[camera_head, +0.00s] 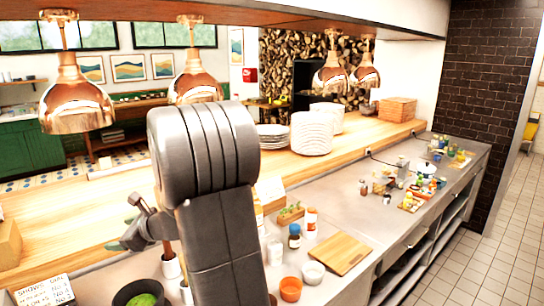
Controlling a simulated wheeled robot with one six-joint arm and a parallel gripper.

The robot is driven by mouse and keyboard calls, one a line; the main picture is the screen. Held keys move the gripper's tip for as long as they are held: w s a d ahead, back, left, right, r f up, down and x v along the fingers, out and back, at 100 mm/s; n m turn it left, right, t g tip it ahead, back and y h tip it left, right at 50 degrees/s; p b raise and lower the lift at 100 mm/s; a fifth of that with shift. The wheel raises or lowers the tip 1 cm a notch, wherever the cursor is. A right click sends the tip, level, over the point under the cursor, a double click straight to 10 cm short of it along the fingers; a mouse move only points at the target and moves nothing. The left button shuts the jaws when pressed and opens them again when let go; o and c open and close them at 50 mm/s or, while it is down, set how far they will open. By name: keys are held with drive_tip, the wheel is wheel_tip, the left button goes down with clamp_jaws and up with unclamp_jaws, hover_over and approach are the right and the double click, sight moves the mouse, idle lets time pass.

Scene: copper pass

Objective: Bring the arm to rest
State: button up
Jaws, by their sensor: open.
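My arm (208,180) rises large and grey in the left middle, bent at a thick ribbed joint near the top of the counter view. My gripper (126,222) shows small at the left of the arm, above the counter. It is open, and nothing shows between its fingers. The arm hides part of the wrist and the counter behind it.
Below the gripper are narrow white holders (172,268) and a dark bowl of green food (139,294). Copper lamps (197,84) hang over the wooden pass with plate stacks (311,134). The right floor is clear.

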drive_tip(key=shift+s+f+n+g, duration=0.15)
drive_tip(key=shift+s+n+g, duration=0.25)
drive_tip(key=shift+n, duration=0.3)
